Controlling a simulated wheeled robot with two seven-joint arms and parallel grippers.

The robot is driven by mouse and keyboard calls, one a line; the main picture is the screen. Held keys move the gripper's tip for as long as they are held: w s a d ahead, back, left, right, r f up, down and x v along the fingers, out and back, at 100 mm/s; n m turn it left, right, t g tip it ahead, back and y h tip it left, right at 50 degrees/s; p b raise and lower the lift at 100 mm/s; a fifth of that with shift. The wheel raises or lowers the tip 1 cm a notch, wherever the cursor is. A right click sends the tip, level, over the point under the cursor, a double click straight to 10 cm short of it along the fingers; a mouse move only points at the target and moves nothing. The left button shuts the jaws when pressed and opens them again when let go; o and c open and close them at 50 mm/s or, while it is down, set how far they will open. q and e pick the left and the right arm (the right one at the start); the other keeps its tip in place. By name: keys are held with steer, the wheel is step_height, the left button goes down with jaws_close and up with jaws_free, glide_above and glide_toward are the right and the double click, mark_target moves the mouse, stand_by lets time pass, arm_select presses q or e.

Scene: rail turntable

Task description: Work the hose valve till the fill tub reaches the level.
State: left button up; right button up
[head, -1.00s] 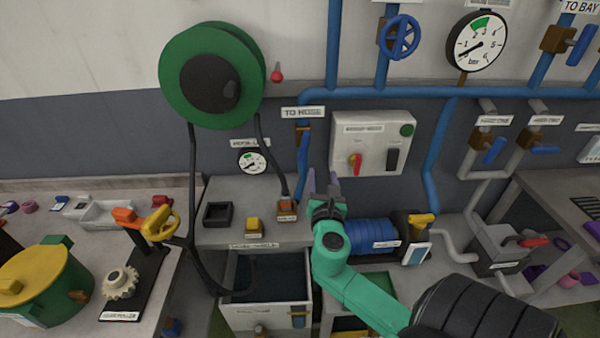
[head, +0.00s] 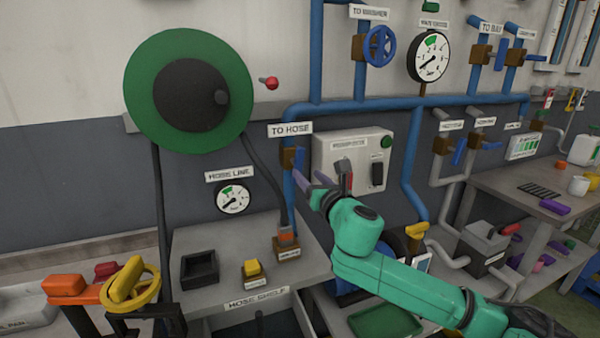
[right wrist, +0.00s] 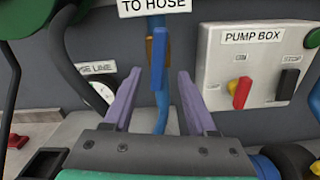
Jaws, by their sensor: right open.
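The hose valve (head: 289,158), a brass body with a blue lever, is on the blue pipe under the "TO HOSE" sign. Its lever (right wrist: 158,62) hangs down roughly in line with the pipe in the right wrist view. My right gripper (head: 312,182) is open, its purple fingers pointing at the valve. In the right wrist view the gripper (right wrist: 158,88) has the lever between its fingertips, seemingly beyond them; I see no contact. My left gripper is not in view.
The pump box (head: 352,160) with red and black switches is close right of the gripper. The hose line gauge (head: 233,200) is on the wall at left. The shelf (head: 215,235) below carries a black tray and a yellow block. A green hose reel (head: 235,75) is above.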

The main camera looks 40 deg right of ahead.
mark_target(300, 167)
steer(key=x, duration=0.5)
steer(key=shift+w+r, duration=0.1)
steer(key=shift+r, duration=0.15)
steer(key=shift+w+d+f+p, duration=0.1)
steer(key=shift+w+d+p, duration=0.2)
steer(key=shift+w+p, duration=0.2)
steer(key=shift+w+f, duration=0.1)
steer(key=shift+w, duration=0.3)
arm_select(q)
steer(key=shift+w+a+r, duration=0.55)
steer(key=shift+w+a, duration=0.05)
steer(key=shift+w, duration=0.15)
arm_select(e)
steer(key=shift+a, duration=0.1)
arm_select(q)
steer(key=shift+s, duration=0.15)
arm_select(e)
jaws_close()
